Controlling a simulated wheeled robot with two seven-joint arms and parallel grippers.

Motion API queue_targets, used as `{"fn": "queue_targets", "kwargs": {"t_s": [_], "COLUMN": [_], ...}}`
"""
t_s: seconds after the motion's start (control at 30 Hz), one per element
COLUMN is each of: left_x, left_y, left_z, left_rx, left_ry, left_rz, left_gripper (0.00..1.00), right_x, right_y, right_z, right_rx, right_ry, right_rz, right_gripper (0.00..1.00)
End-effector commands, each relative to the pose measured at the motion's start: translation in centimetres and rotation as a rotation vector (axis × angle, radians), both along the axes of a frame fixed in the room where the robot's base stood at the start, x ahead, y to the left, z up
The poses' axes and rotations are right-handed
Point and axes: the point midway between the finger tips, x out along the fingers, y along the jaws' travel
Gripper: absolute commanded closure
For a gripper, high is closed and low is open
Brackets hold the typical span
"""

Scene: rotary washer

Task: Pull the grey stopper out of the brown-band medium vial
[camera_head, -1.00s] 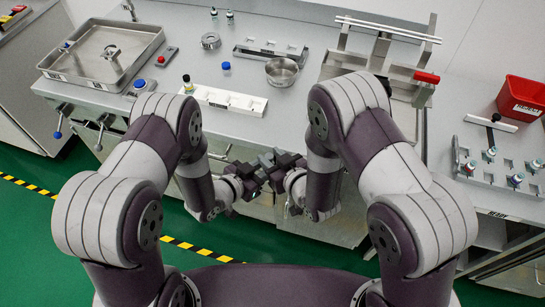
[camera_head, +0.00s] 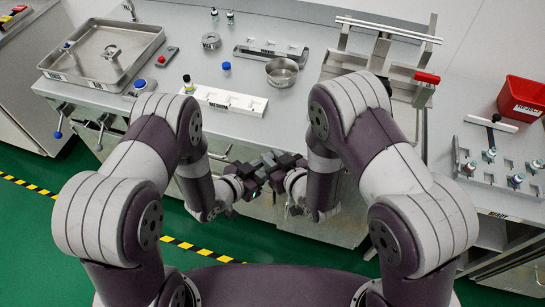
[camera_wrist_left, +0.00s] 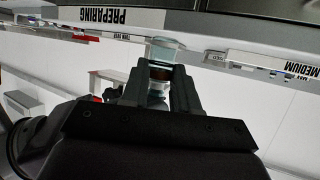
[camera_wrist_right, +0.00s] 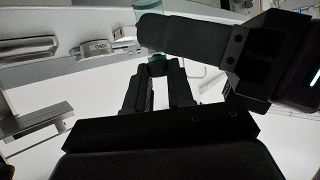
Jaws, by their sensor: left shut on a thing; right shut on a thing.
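My left gripper (camera_head: 250,178) is shut on the brown-band medium vial. In the left wrist view, the clear glass end of the vial (camera_wrist_left: 165,48) sticks out past the fingertips (camera_wrist_left: 165,80), with the brown band between them. My right gripper (camera_head: 282,164) meets the left one in front of the bench. In the right wrist view, its fingertips (camera_wrist_right: 157,72) are closed on a small dark piece, apparently the grey stopper (camera_wrist_right: 157,66). The glass of the vial (camera_wrist_right: 148,10) shows beyond, partly hidden by a left finger. I cannot tell whether stopper and vial still touch.
A white rack labelled MEDIUM (camera_head: 232,102) stands near the bench's front edge, with a dark-capped vial (camera_head: 187,84) at its left. A red bin (camera_head: 521,98) is far right.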

Motion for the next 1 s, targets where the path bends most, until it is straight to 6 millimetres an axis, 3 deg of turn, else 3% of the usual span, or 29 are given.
{"fn": "queue_targets", "kwargs": {"t_s": [1.0], "left_x": [0.0], "left_y": [0.0], "left_z": [0.0], "left_rx": [0.001], "left_ry": [0.001], "left_rz": [0.001], "left_gripper": [1.0], "right_x": [0.0], "right_y": [0.0], "right_z": [5.2], "right_rx": [0.001], "right_ry": [-0.002], "right_rz": [0.0], "right_gripper": [1.0]}}
